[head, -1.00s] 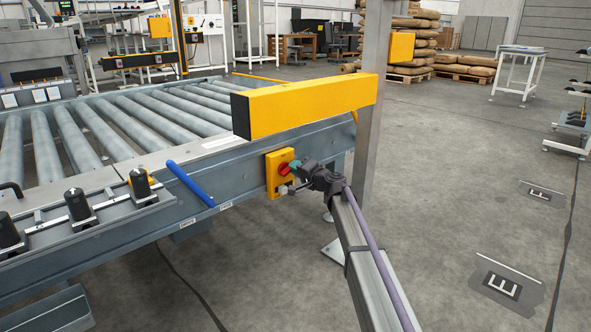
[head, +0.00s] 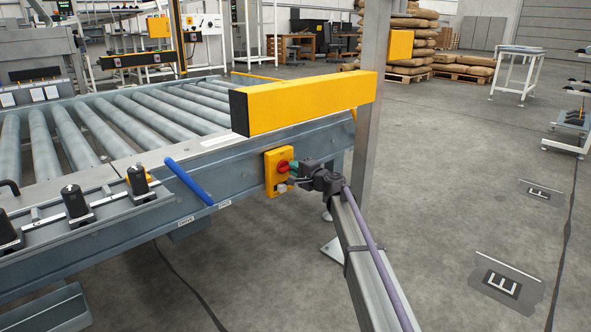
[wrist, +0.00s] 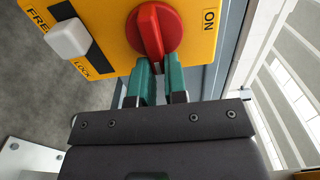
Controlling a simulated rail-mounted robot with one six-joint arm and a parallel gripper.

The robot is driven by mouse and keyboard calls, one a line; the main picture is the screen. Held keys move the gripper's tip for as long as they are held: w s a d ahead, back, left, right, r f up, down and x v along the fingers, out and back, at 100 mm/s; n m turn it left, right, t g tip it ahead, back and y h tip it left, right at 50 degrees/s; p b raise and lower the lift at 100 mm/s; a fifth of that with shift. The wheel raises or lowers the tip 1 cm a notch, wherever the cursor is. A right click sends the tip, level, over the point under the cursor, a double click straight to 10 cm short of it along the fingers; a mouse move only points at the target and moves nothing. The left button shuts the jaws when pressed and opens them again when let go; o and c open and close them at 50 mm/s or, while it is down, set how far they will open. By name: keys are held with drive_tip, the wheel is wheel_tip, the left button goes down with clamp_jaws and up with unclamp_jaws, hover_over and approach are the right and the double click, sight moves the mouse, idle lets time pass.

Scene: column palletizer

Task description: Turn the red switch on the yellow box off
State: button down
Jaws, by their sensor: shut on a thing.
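The yellow box (head: 272,187) is fixed to the side of the conveyor frame. In the wrist view its yellow face (wrist: 113,55) carries a red rotary switch (wrist: 151,32) and the label ON to the right of it. The switch's raised handle runs nearly upright in that picture, not toward ON. My gripper (wrist: 159,66) is shut on the handle's lower end, one teal finger on each side. In the head view the red switch (head: 282,167) shows just left of my gripper (head: 291,172); the fingertips are partly hidden there.
A white slider (wrist: 68,38) sits on a dark strip between FREE and LOCK on the box. A long yellow guard (head: 310,103) overhangs the box, and a grey post (head: 372,130) stands to the right. A blue bar (head: 190,183) sticks out left.

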drive_tip(key=c, duration=1.1)
unclamp_jaws()
drive_tip(key=shift+c, duration=0.2)
drive_tip(key=v, duration=1.1)
drive_tip(key=shift+a, duration=0.1)
